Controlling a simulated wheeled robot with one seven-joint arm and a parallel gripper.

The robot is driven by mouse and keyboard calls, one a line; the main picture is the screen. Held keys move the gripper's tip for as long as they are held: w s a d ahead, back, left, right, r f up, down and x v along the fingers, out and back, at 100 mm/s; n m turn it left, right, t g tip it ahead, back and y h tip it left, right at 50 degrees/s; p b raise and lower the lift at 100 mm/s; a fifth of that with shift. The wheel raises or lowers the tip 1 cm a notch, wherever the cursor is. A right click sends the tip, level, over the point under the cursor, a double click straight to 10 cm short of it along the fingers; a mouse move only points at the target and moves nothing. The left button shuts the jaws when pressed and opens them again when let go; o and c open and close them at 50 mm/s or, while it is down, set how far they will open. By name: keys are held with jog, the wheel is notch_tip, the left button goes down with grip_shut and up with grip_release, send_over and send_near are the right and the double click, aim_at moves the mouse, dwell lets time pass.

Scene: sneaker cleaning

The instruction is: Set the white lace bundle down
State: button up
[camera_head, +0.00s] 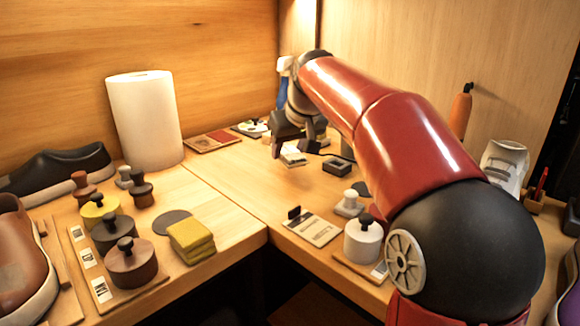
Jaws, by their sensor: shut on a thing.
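The white lace bundle (293,159) is a small pale block-like thing at the back of the right-hand table. My gripper (292,150) points down right over it and is shut on it, with the fingers at its upper side. The gripper hides part of the bundle. I cannot tell whether its underside touches the wood or hangs just above it.
A small black box (336,166) lies just right of the bundle. A label card (312,228) and a white lidded jar (363,241) are nearer the front. A paper roll (145,120) stands left. Bare wood (250,190) lies in front of the bundle.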

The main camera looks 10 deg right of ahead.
jog(key=shift+f+b, duration=0.3)
jog(key=shift+f, duration=1.6)
jog(key=shift+f, duration=0.15)
jog(key=o, duration=1.2)
